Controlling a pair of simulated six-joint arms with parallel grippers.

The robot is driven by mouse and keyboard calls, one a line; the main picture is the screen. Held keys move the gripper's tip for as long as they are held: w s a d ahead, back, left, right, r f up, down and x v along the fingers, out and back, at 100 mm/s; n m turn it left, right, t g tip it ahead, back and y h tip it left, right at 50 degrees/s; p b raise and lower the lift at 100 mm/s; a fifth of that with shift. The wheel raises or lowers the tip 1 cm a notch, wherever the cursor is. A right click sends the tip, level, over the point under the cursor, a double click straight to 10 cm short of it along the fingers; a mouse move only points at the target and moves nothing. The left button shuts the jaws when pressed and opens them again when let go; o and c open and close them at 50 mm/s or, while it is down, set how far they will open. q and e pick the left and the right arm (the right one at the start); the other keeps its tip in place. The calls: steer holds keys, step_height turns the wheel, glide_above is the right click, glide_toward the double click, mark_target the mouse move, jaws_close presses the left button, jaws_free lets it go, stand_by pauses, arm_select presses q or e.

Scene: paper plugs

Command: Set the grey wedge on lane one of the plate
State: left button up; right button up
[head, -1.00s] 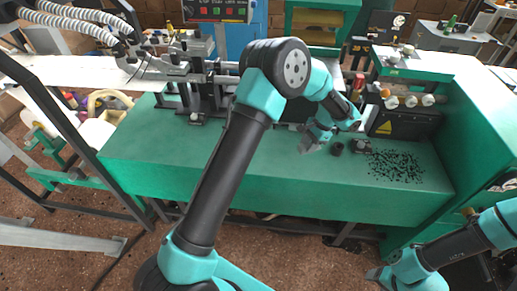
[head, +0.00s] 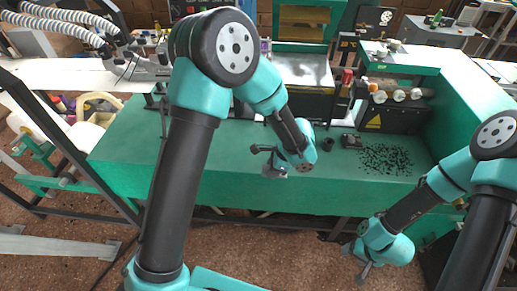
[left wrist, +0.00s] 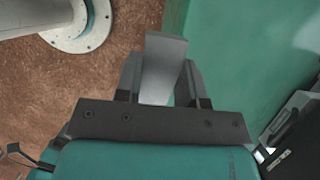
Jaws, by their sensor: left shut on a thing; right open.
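The grey wedge (left wrist: 160,65) is a flat, tapered grey piece between the two dark fingers of my left gripper (left wrist: 160,85) in the left wrist view. My left gripper is shut on it and sticks it out past the fingertips. In the head view my left gripper (head: 268,164) hangs over the front part of the green bench, left of the small dark parts. My right gripper (head: 359,262) is open and empty, low in front of the bench. I cannot pick out the plate or its lanes with certainty.
The green bench top (head: 225,150) has clear room around my left gripper. Machinery stands along the back. Brown floor (head: 300,245) lies in front.

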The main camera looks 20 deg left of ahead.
arm_select(q)
steer(key=w+a, duration=0.1)
steer(key=w, duration=0.4)
steer(key=w+a+f, duration=0.1)
steer(key=w, duration=0.4)
steer(key=w+a, duration=0.1)
steer(key=w, duration=0.4)
steer(key=shift+a+f, duration=0.2)
steer(key=shift+f, duration=0.05)
steer(key=shift+w, duration=0.15)
steer(key=shift+w+a+f, duration=0.1)
steer(key=shift+w+f, duration=0.1)
steer(key=shift+f, duration=1.55)
steer(key=shift+f, duration=0.2)
steer(key=o, duration=0.9)
